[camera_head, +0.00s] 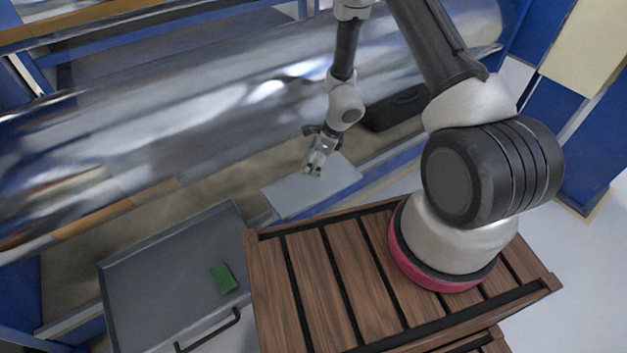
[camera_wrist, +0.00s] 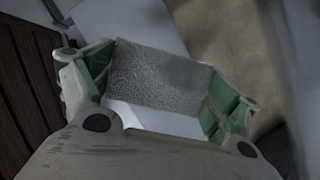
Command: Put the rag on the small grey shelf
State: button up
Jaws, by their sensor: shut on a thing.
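The rag (camera_wrist: 158,76) is a grey, rough-textured piece in the wrist view, held between the two green-padded fingers. My gripper (camera_head: 314,169) is shut on it. In the head view my gripper is over the small grey shelf (camera_head: 290,196), a flat light-grey plate beside the large roller. The rag is too small to make out clearly in the head view. I cannot tell how high it is above the shelf. A pale surface shows below the rag in the wrist view.
A grey tray (camera_head: 160,285) with a black handle holds a green block (camera_head: 224,278) at the lower left. A slatted wooden top (camera_head: 300,270) lies under my arm's base. The large shiny roller (camera_head: 180,125) spans behind the shelf. A black case (camera_head: 395,108) lies behind my gripper.

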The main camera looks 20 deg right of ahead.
aim_at(310, 181)
notch_tip(310, 181, down, 8)
jog(key=shift+f, duration=0.25)
jog(key=o, duration=0.7)
jog(key=shift+f, duration=0.1)
